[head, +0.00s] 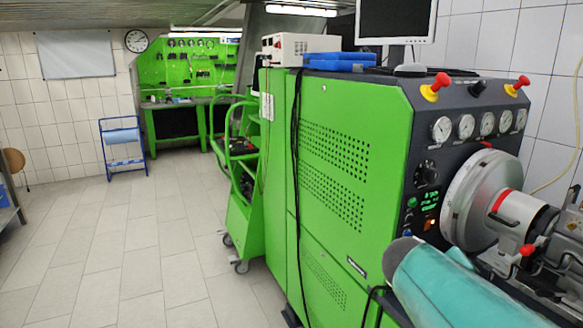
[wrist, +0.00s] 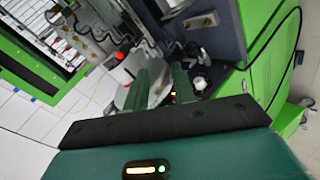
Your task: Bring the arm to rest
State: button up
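My gripper (wrist: 163,75) shows in the wrist view, with a teal body and a dark plate at its base. Its two dark green fingers stand apart with nothing held between them. Beyond the fingers are the machine's round metal parts and a red-and-white piece. In the head view my teal arm (head: 455,290) crosses the lower right corner, in front of the test bench (head: 340,110). My gripper itself does not show in the head view.
The green bench carries gauges, red-topped yellow buttons (head: 435,87) and a large metal disc (head: 470,200) close beside my arm. A green cart (head: 240,215) stands behind it. Tiled floor (head: 120,250) is clear on the left.

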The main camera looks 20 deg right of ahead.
jog(key=s+a+f+n+t+y, duration=0.1)
jog(key=a+y, duration=0.4)
jog(key=a, duration=0.9)
jog(key=s+a+f+n+t+y, duration=0.1)
jog(key=a+y, duration=0.4)
jog(key=a, duration=0.9)
notch_tip(320, 180, down, 2)
jog(key=shift+s+a+f+t+y, duration=0.25)
jog(key=shift+s+t, duration=0.35)
jog(key=shift+s, duration=0.4)
jog(key=shift+d, duration=0.1)
